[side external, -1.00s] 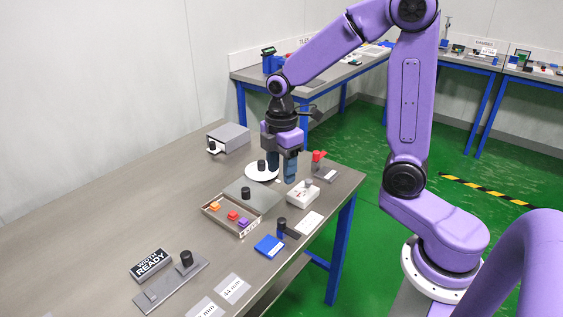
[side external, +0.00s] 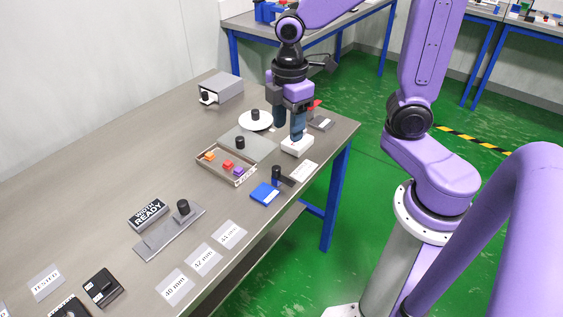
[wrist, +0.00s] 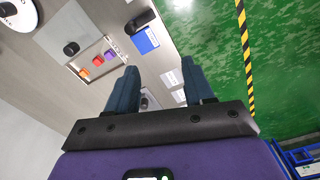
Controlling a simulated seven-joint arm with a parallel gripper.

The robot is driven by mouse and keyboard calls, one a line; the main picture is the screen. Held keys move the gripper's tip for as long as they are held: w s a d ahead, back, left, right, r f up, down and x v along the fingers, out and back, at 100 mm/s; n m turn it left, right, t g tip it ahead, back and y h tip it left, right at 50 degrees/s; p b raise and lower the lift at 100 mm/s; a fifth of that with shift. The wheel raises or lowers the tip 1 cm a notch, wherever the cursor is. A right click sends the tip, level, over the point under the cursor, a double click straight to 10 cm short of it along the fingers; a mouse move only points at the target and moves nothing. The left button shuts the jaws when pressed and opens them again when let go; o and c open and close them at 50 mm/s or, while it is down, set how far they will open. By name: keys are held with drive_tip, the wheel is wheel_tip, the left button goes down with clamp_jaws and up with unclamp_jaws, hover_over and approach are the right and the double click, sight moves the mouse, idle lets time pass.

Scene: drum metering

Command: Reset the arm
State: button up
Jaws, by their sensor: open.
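My gripper (side external: 289,131) hangs above the far right part of the table, with its blue fingers apart and nothing between them. It also shows in the wrist view (wrist: 160,88), open. In the side view the right finger overlaps the white box (side external: 297,147); I cannot tell whether they touch. A red-handled grey fixture (side external: 321,123) is partly hidden behind my gripper. The white round dial (side external: 256,121) with a black knob is just left of the fingers.
A tray (side external: 239,182) of coloured blocks, a grey plate (side external: 257,147), a blue card (side external: 264,194) and a dark-handled piece (side external: 276,176) lie near. A grey box (side external: 221,87) stands at the back.

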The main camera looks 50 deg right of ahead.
drive_tip(key=s+m, duration=0.1)
drive_tip(key=s, duration=1.5)
drive_tip(key=shift+s+a+m, duration=0.15)
drive_tip(key=shift+s+m, duration=0.05)
drive_tip(key=shift+m, duration=0.2)
